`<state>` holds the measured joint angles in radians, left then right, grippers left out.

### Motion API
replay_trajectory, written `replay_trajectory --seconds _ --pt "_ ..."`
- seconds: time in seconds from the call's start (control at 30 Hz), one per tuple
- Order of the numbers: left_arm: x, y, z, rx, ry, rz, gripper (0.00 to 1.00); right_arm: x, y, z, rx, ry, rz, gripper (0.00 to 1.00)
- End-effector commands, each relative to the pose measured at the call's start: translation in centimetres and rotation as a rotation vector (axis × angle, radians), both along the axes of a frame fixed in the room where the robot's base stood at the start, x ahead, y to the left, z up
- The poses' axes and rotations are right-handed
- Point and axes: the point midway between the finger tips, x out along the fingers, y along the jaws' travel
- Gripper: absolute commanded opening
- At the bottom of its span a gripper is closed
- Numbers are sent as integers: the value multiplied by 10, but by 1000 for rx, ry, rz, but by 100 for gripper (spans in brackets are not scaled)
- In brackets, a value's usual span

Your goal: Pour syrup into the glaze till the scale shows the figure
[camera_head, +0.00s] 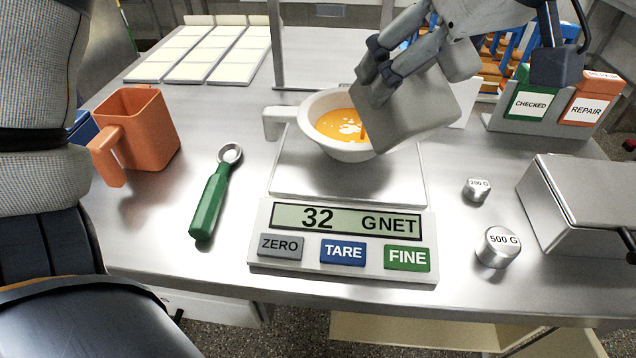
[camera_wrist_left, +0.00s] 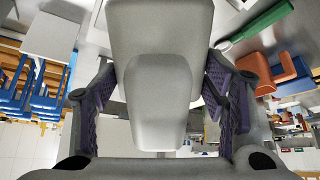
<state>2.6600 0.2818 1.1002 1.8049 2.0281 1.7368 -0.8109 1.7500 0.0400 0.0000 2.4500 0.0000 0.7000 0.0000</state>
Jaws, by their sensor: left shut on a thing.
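My left gripper (camera_head: 378,75) is shut on a grey jug (camera_head: 420,110), tilted over the right rim of a white handled bowl (camera_head: 349,155). The jug also fills the middle of the left wrist view (camera_wrist_left: 158,90), between the fingers. In the bowl is orange glaze (camera_head: 335,125) with white patches. A thin orange-brown stream (camera_head: 363,130) shows at the jug's lower left edge, falling into the glaze. The bowl stands on the scale's steel plate (camera_head: 300,180). The scale display (camera_head: 345,219) reads 32 G NET. The jug's inside is hidden. My right gripper is not in view.
A holder with CHECKED and REPAIR cards (camera_head: 530,125) is behind.

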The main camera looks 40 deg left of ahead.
Motion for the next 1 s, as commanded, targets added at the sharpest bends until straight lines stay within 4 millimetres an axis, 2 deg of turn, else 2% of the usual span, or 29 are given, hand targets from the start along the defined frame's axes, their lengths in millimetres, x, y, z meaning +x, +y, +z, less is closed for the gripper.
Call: replay_trajectory --seconds 0.63,0.67,0.73,0.87,1.0 --pt "0 1 1 -13 3 0 38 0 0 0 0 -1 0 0" --pt "0 -1 0 9 -3 -3 38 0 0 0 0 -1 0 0" --pt "-5 -12 0 184 -80 -10 38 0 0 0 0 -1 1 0" --pt "-4 -9 1 173 -82 0 38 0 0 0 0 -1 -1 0" --pt "-9 -16 -8 396 -176 -9 38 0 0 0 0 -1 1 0"
